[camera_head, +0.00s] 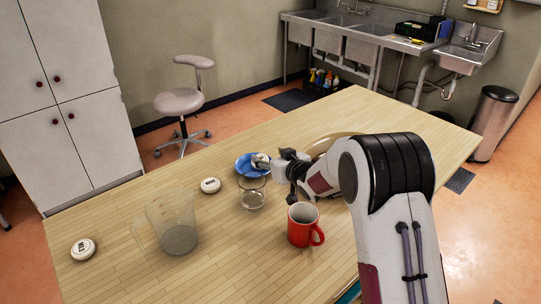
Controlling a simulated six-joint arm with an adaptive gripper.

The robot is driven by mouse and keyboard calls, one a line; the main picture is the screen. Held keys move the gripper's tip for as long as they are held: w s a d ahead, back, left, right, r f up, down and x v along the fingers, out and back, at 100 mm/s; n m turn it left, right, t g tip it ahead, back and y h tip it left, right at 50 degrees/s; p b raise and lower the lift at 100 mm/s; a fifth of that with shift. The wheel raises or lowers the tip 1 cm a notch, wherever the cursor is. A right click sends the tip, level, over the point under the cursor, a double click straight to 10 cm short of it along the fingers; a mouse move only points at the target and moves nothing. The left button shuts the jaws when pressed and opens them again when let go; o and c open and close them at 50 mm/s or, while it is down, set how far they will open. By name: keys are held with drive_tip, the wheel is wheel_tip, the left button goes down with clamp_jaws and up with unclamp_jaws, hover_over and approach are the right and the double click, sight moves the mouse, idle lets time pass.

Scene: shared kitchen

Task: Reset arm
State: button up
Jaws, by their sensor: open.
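My gripper (262,161) is at the end of my arm, which reaches in from the right over the wooden table (110,225). The gripper points left, above or beside a blue bowl (246,167), and its fingers look apart with nothing visible between them. My arm hides part of the table's right side. A red mug (301,226) stands upright below my wrist. A clear glass (252,196) stands just below the gripper in the picture. I cannot tell whether the gripper touches the bowl.
A clear measuring jug (176,226) stands left of the glass. Two small white round timers (210,185) (83,249) lie on the table. A large tan round plate or bowl (318,147) is partly hidden behind my arm. The table's far left area is mostly clear.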

drive_tip(key=s+d+r+m+g+h, duration=0.2)
drive_tip(key=s+d+r+m+h, duration=0.3)
drive_tip(key=s+d+r, duration=1.15)
drive_tip(key=s+d+f+g, duration=0.1)
drive_tip(key=s+d, duration=0.1)
drive_tip(key=s, duration=1)
drive_tip(key=s+d+f+g+h, duration=0.1)
drive_tip(key=s+d+f+g, duration=0.1)
drive_tip(key=s, duration=1)
drive_tip(key=s+d+f+m+g+h, duration=0.1)
drive_tip(key=s+d, duration=0.2)
drive_tip(key=s, duration=0.9)
drive_tip(key=shift+f+g, duration=0.3)
drive_tip(key=shift+s+d, duration=0.1)
